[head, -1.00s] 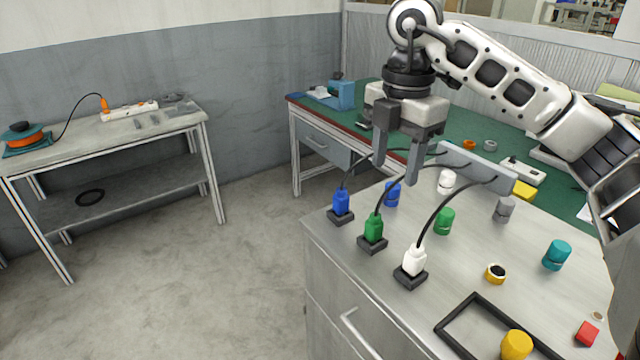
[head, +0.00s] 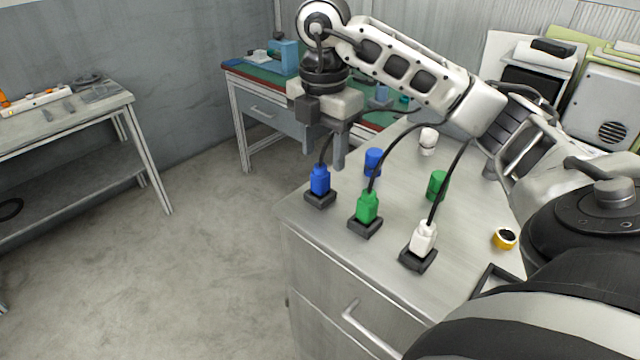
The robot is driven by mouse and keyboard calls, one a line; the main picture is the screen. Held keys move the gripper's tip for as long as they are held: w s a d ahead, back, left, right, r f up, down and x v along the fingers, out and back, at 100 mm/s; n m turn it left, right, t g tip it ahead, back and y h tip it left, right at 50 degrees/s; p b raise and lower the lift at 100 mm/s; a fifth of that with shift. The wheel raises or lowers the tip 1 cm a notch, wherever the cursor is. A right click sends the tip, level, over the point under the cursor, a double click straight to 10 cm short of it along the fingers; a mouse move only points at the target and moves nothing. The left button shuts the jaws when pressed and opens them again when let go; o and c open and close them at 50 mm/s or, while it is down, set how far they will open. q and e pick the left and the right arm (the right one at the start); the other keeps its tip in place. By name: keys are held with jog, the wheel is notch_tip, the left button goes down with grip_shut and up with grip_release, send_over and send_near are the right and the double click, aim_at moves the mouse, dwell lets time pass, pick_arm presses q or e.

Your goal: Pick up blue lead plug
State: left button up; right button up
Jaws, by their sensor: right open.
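The blue lead plug (head: 319,181) stands upright in a dark square holder (head: 320,198) at the near left corner of the metal cabinet top. Its black lead rises from its top and passes close to the fingers. My right gripper (head: 324,158) points down, open and empty, just above and behind the plug. Its fingers are apart and I cannot tell exactly how they line up with the plug. My left gripper is not in view.
A green plug (head: 367,207) and a white plug (head: 424,238) stand in similar holders to the right, with leads arching back. Behind are a blue cylinder (head: 373,161), a green cylinder (head: 437,185) and a white one (head: 428,141). A green-topped bench (head: 262,76) stands beyond.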

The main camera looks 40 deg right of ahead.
aim_at(321, 172)
jog(key=shift+w+a+f+p, duration=0.1)
jog(key=shift+f+p, duration=0.1)
jog(key=shift+f, duration=1.3)
jog(key=shift+w+a+f+p, duration=0.1)
jog(key=shift+f+p, duration=0.05)
jog(key=shift+f, duration=1.3)
jog(key=shift+s, duration=0.1)
jog(key=c, duration=1.1)
